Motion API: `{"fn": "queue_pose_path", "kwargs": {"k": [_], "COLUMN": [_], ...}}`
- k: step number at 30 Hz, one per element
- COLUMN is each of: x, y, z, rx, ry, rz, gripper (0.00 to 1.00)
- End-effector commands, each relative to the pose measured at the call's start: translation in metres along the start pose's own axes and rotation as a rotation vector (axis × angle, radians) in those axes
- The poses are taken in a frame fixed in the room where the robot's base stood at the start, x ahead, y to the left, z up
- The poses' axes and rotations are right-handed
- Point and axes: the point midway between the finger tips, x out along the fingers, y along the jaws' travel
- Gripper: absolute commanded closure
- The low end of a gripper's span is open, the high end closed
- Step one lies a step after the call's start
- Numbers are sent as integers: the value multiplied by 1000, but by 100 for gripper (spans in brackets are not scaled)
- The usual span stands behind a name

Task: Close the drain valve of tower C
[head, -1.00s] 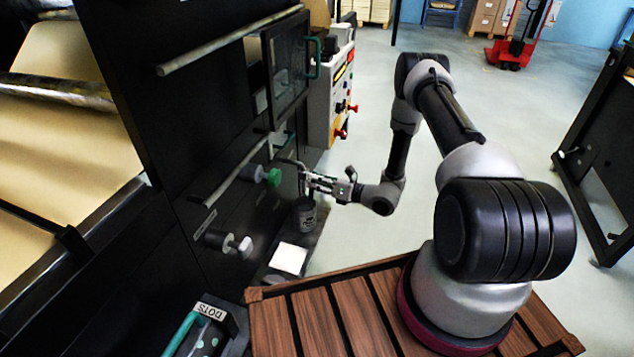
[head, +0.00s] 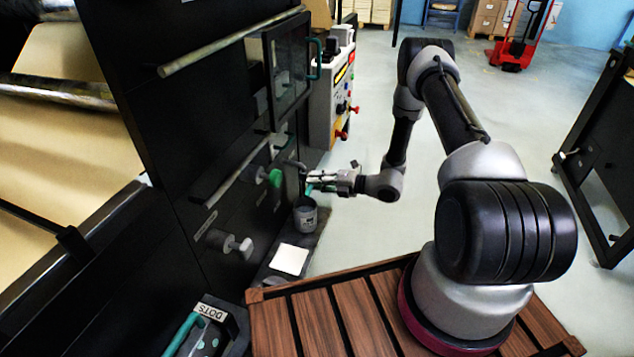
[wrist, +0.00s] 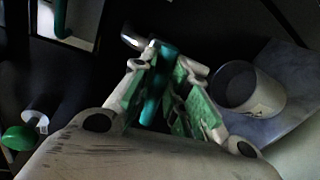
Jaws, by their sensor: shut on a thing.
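My gripper (head: 313,179) is at the lower front of the dark machine, beside a metal spout (head: 294,163). In the wrist view its fingers (wrist: 168,70) are closed around a teal lever (wrist: 157,84), which I take to be the drain valve's handle. A bit of the teal lever (head: 308,188) shows just under the fingertips in the head view. The fingers hide most of the valve. No tower letter is readable. A grey can (head: 305,216) stands below the spout; it also shows in the wrist view (wrist: 249,90).
A green knob (head: 275,177) and a pale knob (head: 245,247) stick out of the machine front to the left. A white square (head: 289,259) lies on the ledge near the can. A control box (head: 340,105) stands behind.

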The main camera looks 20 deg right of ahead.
Motion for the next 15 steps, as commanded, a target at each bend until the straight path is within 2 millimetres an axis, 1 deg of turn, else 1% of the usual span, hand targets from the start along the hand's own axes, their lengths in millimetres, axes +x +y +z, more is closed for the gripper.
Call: {"fn": "queue_pose_path", "kwargs": {"k": [6,15], "x": [-1,-1], "y": [-1,0], "z": [1,2], "rx": [111,178], "ry": [17,30], "rz": [-6,-6], "gripper": [100,100]}}
